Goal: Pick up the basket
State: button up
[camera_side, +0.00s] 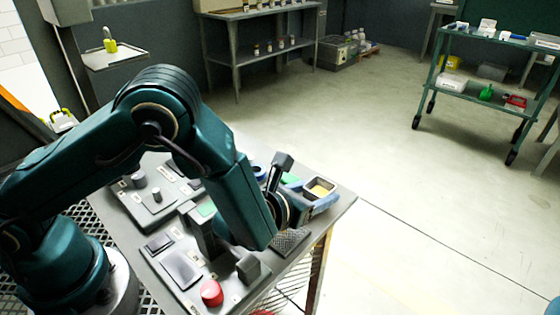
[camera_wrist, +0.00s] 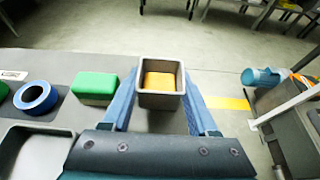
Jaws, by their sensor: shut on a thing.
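The basket (camera_side: 320,187) is a small, grey, open-topped square container with something yellow inside. In the side view it is at the far right corner of the table. In the wrist view the basket (camera_wrist: 146,99) sits upright between the two blue fingers of my gripper (camera_wrist: 160,92). My gripper (camera_side: 312,203) is shut on it, with one finger along each side. The basket's underside is hidden, so I cannot tell whether it touches the table.
A green block (camera_wrist: 95,86) and a blue ring (camera_wrist: 36,98) lie on the table left of my gripper. A red button (camera_side: 211,293) and grey panels are at the table's front. Open floor lies beyond the table edge. A green cart (camera_side: 483,97) stands far off at right.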

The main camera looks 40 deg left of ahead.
aim_at(314, 179)
jog(key=r, duration=0.1)
jog(key=a+r, duration=0.1)
jog(key=r, duration=0.1)
jog(key=s+a+r+n+g+y, duration=0.2)
jog(key=a+r+n+y, duration=0.55)
jog(key=a+r, duration=0.75)
jog(key=s+d+f+n+t+y, duration=0.1)
jog(key=s+d+n, duration=0.4)
jog(key=n, duration=0.9)
notch_tip(314, 179, down, 3)
jog(key=shift+s+r+t+y, duration=0.2)
jog(key=shift+s+t+y, duration=0.2)
jog(key=shift+y, duration=0.15)
